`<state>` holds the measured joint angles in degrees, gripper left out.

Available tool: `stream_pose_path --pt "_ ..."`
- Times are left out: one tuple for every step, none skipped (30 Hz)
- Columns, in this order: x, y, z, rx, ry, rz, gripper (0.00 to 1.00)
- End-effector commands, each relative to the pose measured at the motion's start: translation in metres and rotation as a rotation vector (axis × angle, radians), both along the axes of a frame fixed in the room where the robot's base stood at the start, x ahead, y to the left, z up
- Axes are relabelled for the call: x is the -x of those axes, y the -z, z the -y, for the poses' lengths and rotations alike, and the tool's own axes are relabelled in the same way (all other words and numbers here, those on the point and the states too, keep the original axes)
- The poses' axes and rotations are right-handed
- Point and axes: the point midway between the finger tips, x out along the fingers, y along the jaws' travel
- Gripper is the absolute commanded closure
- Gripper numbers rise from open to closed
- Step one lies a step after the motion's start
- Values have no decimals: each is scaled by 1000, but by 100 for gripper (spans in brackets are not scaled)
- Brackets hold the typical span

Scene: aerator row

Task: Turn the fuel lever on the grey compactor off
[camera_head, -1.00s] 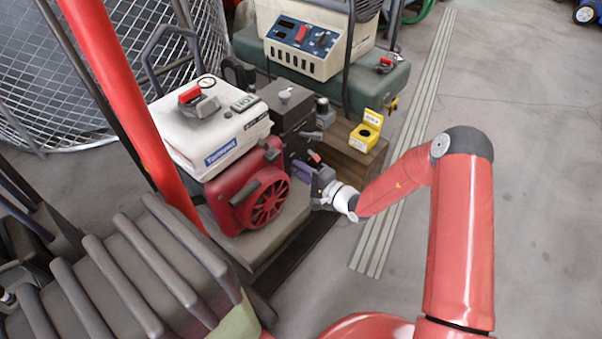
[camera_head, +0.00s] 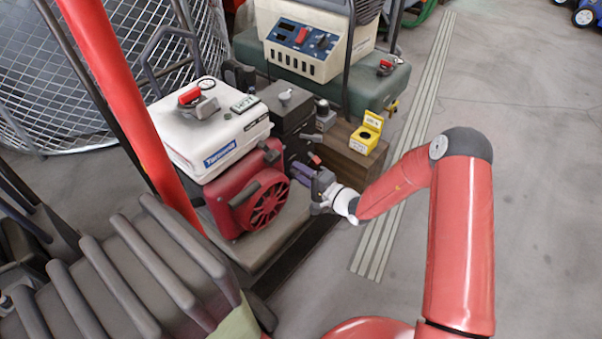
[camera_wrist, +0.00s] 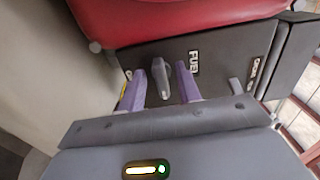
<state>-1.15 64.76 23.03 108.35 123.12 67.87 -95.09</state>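The engine unit with a white top (camera_head: 215,125) and red starter housing (camera_head: 262,200) stands on a grey base left of my gripper (camera_head: 301,173). In the wrist view, a dark panel (camera_wrist: 120,60) below the red housing carries a small grey lever (camera_wrist: 161,80) beside the word FUEL (camera_wrist: 194,62). My gripper (camera_wrist: 160,75) is open, its two purple fingers on either side of this lever. Gaps show on both sides, so neither finger visibly touches it. The lever points roughly up and down in the wrist picture. Its off mark cannot be read.
A second lever (camera_wrist: 235,88) labelled CHOKE sits right of the fuel lever. A yellow box (camera_head: 367,135) stands on a wooden block (camera_head: 345,158) behind my gripper. A red pole (camera_head: 125,100) and dark ribbed object (camera_head: 130,270) stand at left.

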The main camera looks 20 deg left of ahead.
Motion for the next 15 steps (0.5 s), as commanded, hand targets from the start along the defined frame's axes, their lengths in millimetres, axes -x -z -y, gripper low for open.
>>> stream_pose_path --pt "0 0 0 0 0 0 66" --pt "0 0 0 -1 0 0 66" --pt "0 0 1 0 0 0 66" --pt "1 0 2 0 0 0 66" --pt "1 0 4 0 0 0 66" --pt "3 0 8 1 0 0 66" --pt "4 -1 12 1 1 0 66" --pt "6 -1 16 1 2 0 66" --pt "8 -1 23 2 3 -1 66" --pt "10 -1 27 1 3 -2 66" --pt "12 -1 32 1 2 0 66" --pt "15 -1 39 1 2 0 66" --pt "17 -1 44 1 3 -2 66" --pt "19 -1 48 1 3 -2 66" --pt "22 0 54 1 2 -1 66"
